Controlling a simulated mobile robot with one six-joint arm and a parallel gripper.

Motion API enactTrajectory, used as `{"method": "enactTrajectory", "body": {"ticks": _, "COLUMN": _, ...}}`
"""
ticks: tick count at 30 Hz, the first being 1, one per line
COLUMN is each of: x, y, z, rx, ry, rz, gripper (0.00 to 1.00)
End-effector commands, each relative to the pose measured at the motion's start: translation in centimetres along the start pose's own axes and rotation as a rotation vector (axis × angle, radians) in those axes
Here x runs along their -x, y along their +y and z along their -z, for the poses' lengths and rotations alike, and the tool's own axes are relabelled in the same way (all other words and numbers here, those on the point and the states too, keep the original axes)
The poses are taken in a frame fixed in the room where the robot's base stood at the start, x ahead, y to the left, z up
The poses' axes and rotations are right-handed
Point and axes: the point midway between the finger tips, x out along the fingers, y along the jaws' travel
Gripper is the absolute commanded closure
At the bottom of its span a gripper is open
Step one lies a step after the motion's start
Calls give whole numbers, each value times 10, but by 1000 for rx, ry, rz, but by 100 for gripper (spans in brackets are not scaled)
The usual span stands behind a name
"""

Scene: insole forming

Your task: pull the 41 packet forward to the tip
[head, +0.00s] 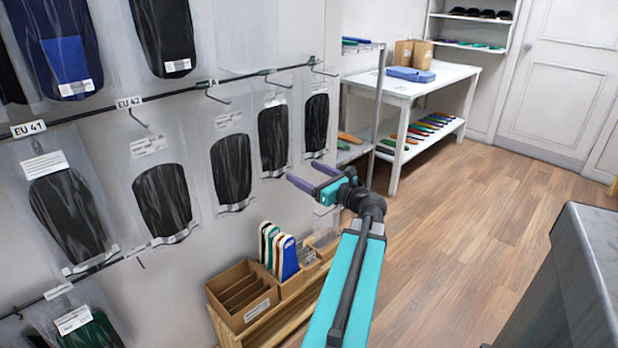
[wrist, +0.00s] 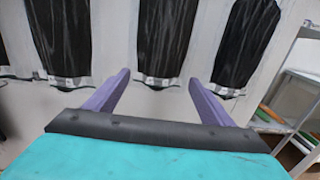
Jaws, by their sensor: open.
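The EU 41 label (head: 28,129) is on the rail at the left in the head view. Below it hangs a clear packet (head: 70,212) with a black insole, which I take as the 41 packet. My gripper (head: 306,181) is open and empty, far to the right of that packet, near the right end of the row. In the wrist view, my gripper (wrist: 158,82) has its two purple fingers apart, pointing at the lower ends of several black packets. A black packet (wrist: 163,40) hangs between the fingers. I cannot tell which size the wrist view packets are.
More packets hang along the rail, among them one (head: 163,200) under the EU 42 label (head: 130,102). Cardboard boxes (head: 243,297) stand low below them. A white table (head: 445,76) is at the back. A grey counter (head: 590,270) stands at the right; the wooden floor between is clear.

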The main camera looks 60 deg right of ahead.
Motion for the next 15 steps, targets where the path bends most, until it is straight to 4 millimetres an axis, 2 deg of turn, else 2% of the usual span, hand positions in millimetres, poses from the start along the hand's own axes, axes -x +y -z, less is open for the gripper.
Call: {"method": "enactTrajectory", "body": {"ticks": 15, "x": -68, "y": -1, "z": 0, "rx": 0, "ry": 0, "rz": -2, "gripper": 24}}
